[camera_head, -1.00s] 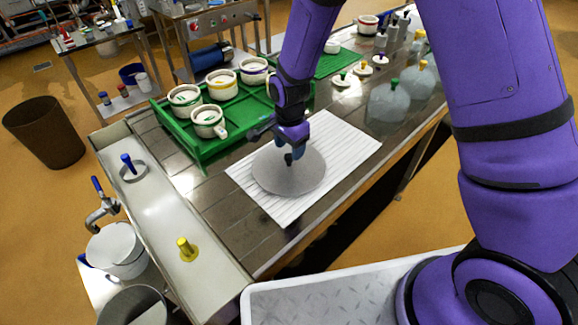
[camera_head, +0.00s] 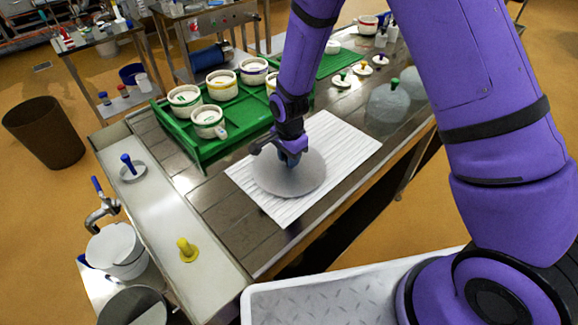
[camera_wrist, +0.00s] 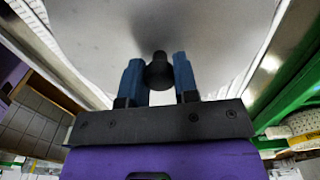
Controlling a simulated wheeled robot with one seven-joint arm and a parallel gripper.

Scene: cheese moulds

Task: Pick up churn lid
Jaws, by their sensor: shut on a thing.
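The churn lid is a grey round disc (camera_head: 293,181) lying over the white ribbed mat (camera_head: 345,150) on the steel bench. In the wrist view the lid (camera_wrist: 215,30) fills the upper part, with a dark knob (camera_wrist: 159,72) at its middle. My gripper (camera_head: 290,160) is low over the lid's centre. In the wrist view its blue fingers (camera_wrist: 159,80) stand on both sides of the knob and are shut on it. The head view cannot show whether the lid touches the mat; the arm hides the knob there.
A green tray (camera_head: 205,150) with several white moulds stands left behind the lid. Small white lids with coloured knobs (camera_head: 342,79) and clear domes (camera_head: 387,103) are on the bench to the right. A yellow-knobbed piece (camera_head: 187,249) is on the left counter.

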